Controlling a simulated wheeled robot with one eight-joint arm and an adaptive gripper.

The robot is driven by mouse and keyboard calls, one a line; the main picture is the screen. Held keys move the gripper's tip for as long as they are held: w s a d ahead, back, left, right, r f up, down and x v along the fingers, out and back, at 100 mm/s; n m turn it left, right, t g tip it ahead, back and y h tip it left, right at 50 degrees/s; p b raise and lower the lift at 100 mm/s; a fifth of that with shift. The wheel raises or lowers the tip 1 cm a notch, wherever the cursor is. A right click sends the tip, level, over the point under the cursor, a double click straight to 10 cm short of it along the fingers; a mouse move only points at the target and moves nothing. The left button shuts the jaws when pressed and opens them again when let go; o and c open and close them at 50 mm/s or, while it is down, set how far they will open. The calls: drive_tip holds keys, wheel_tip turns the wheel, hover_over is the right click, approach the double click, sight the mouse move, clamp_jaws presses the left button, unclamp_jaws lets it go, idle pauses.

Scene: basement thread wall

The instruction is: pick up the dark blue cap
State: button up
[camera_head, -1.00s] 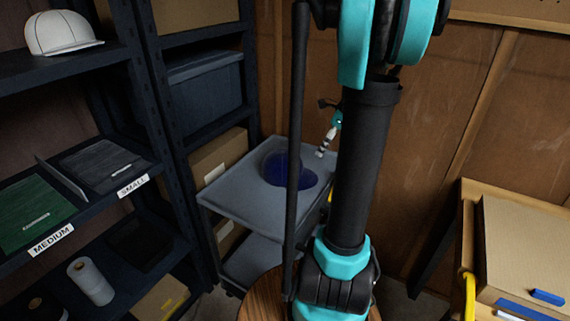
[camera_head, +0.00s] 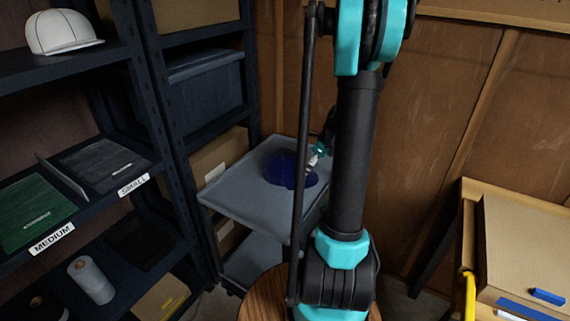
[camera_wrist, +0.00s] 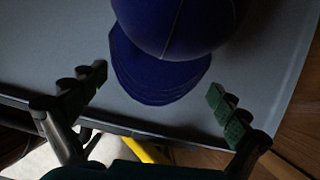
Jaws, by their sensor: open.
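The dark blue cap (camera_head: 283,170) lies on the top tray of a grey cart (camera_head: 232,190), partly hidden behind my arm. In the wrist view the cap (camera_wrist: 165,75) is at the top middle, its rounded crown at the top and its brim pointing down toward my gripper. My gripper (camera_wrist: 158,90) is open, with one finger to the left and one to the right of the brim, apart from it. In the head view my gripper (camera_head: 312,160) is close to the cap's right side, and its fingers are small and partly hidden.
A dark shelf on the left holds a white cap (camera_head: 62,33), folded shirts (camera_head: 30,210) and a grey roll (camera_head: 91,280). A yellow thing (camera_wrist: 145,150) shows below the tray edge. A wooden bench (camera_head: 480,215) stands at the right.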

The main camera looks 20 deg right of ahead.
drive_tip(key=shift+a+x, duration=0.1)
drive_tip(key=shift+x, duration=0.9)
drive_tip(key=shift+a+x, duration=0.15)
drive_tip(key=shift+x, duration=0.8)
drive_tip(key=shift+r, duration=0.1)
drive_tip(key=c, duration=1.3)
